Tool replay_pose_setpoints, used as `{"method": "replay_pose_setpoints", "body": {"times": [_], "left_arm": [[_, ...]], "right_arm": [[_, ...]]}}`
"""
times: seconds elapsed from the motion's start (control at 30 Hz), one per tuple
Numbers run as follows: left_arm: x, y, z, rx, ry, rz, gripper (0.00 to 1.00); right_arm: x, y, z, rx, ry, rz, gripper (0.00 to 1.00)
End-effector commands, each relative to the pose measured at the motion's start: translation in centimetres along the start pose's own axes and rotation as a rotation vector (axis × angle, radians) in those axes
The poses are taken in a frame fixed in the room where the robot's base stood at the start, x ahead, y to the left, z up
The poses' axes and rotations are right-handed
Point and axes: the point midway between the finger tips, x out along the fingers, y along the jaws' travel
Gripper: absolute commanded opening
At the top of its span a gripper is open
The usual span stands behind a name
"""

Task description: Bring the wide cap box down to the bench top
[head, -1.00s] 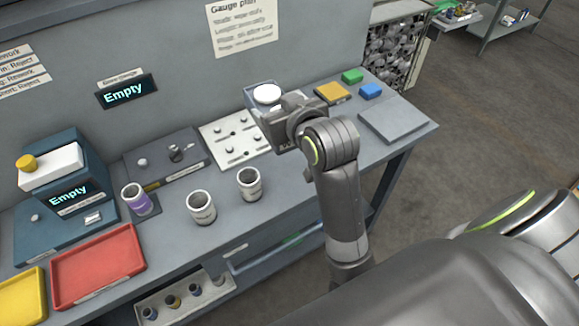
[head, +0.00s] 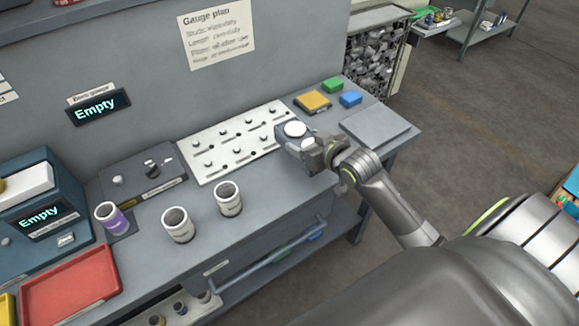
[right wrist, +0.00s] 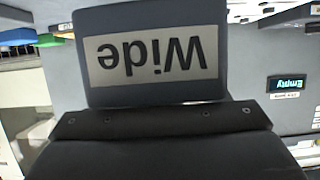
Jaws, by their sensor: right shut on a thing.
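The wide cap box (head: 281,133) is a small blue-grey box with white round caps showing at its open top. It is beside the right end of the white peg plate, over the bench top (head: 258,215). I cannot tell whether its underside touches the bench. My right gripper (head: 312,154) is shut on the box's near side. In the right wrist view the box (right wrist: 150,57) fills the top middle, its "Wide" label upside down, against the dark gripper (right wrist: 160,122). My left gripper is not in view.
The white peg plate (head: 222,143) lies left of the box. White cups (head: 178,225) stand left of centre. Bench front is partly clear.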

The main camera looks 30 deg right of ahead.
Motion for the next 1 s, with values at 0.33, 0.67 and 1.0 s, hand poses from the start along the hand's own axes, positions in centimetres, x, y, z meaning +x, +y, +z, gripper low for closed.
{"method": "replay_pose_setpoints", "body": {"times": [0.33,0.67,1.0], "left_arm": [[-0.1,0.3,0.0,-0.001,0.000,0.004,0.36],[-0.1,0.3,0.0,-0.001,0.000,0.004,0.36],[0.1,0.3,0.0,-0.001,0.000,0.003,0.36]], "right_arm": [[1.7,-0.1,4.0,0.001,0.000,0.001,0.38],[2.3,-0.1,5.5,-0.002,0.004,0.001,0.38],[2.4,0.0,5.9,-0.002,0.001,0.001,0.85]]}}
